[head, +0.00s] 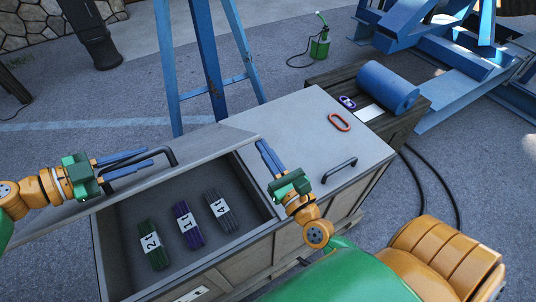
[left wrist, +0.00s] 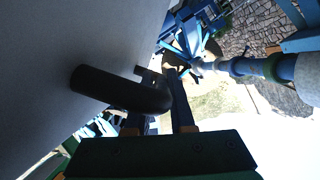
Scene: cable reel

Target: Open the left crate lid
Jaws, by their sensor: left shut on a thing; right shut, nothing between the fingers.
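The left crate lid (head: 205,142) is a grey panel raised and tilted up at the back left of the crate (head: 285,245), leaving its left compartment uncovered. My left gripper (head: 150,160) is shut on the lid's black handle (head: 170,155). The handle (left wrist: 115,88) crosses by the fingers in the left wrist view, beside the grey lid face (left wrist: 80,35). My right gripper (head: 264,147) is shut and empty, above the right rim of the open compartment. The lid's far-left end is partly hidden by my left arm.
Labelled bundles, green (head: 152,246), purple (head: 188,225) and grey (head: 221,212), lie inside. The right lid (head: 300,120) is flat, with a black handle (head: 339,170) and red ring (head: 339,122). A blue trestle (head: 208,60) stands behind; a blue roll (head: 388,87) lies right.

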